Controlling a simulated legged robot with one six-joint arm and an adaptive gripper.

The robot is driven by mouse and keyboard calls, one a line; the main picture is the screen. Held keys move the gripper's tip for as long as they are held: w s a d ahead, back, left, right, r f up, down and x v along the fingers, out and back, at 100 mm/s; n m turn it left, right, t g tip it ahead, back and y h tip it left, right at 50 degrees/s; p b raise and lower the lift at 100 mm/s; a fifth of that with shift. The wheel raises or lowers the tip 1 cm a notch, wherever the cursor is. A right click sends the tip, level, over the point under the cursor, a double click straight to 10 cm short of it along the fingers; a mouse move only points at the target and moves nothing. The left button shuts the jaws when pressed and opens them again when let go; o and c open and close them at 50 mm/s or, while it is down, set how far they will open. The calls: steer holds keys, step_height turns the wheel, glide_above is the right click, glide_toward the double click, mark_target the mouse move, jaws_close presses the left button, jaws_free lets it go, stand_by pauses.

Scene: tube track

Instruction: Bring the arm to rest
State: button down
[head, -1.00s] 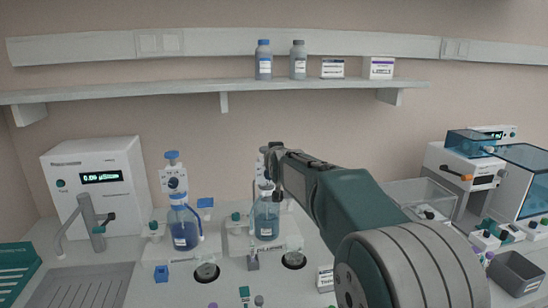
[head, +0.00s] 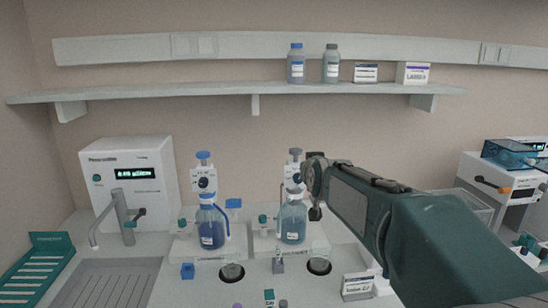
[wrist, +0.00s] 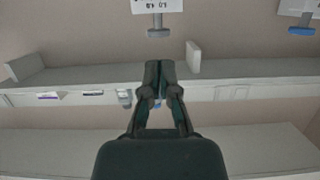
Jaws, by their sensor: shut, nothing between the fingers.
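My arm reaches in from the lower right of the head view, over the bench. In that view the end of the arm lies just right of the grey-topped dispenser bottle (head: 293,222), and the fingers are hard to make out. In the wrist view my gripper (wrist: 153,66) shows from behind, its two dark fingers together and nothing between them. The wrist view is upside down, with the wall shelf (wrist: 60,82) behind the fingers.
A blue-topped dispenser bottle (head: 211,227) stands left of the grey-topped one. A white instrument (head: 128,180), a tap (head: 122,215) and a green rack (head: 45,268) are at the left. A small labelled box (head: 357,286) stands near my arm. Bottles (head: 296,66) stand on the shelf.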

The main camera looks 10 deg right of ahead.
steer(key=s+f+g, duration=0.3)
steer(key=s+f, duration=0.2)
steer(key=s, duration=0.7)
steer(key=s+f+g, duration=0.3)
steer(key=s+f, duration=0.2)
steer(key=s, duration=0.7)
steer(key=s+f+g, duration=0.3)
steer(key=s+f, duration=0.2)
steer(key=s, duration=0.7)
steer(key=shift+s+f, duration=0.35)
steer(key=shift+s, duration=0.05)
steer(key=shift+d, duration=0.1)
